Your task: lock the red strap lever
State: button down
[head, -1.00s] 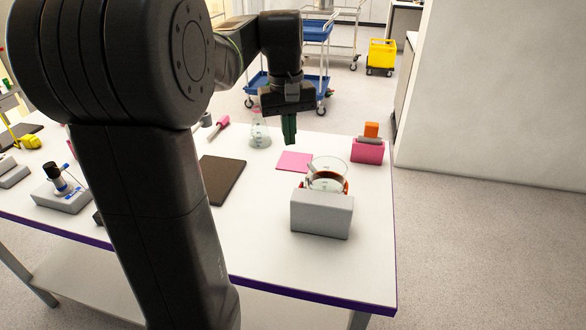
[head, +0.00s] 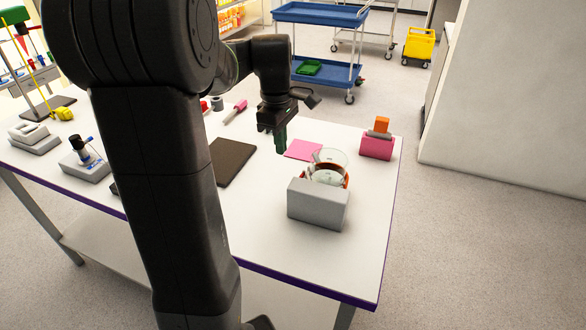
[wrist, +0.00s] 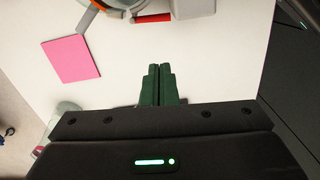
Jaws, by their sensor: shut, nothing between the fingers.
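A glass beaker (head: 331,158) stands at a grey block (head: 318,203) near the table's right side, with an orange-red strap (head: 346,180) around it. In the wrist view a red bar (wrist: 153,18), which looks like the strap lever, lies at the top edge beside the grey block (wrist: 190,8). The lever cannot be made out in the head view. My gripper (head: 281,148) hangs above the table, left of and behind the beaker. Its green fingers (wrist: 159,70) are shut and empty, pointing toward the red bar but apart from it.
A pink mat (head: 304,149) lies behind the beaker and a dark mat (head: 232,163) to its left. A pink box with an orange top (head: 377,145) stands at the back right. A glass vessel (wrist: 68,112) shows at left in the wrist view.

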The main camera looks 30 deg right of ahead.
jog(key=s+f, duration=0.1)
jog(key=f, duration=0.1)
jog(key=d+f, duration=0.1)
jog(key=f, duration=0.1)
jog(key=s+f, duration=0.1)
jog(key=f, duration=0.2)
jog(key=shift+s+d, duration=0.35)
jog(key=shift+d, duration=0.05)
jog(key=shift+s+d+f, duration=0.25)
jog(key=shift+s+f, duration=0.05)
jog(key=shift+s, duration=0.2)
jog(key=shift+f, duration=0.1)
jog(key=shift+a, duration=0.1)
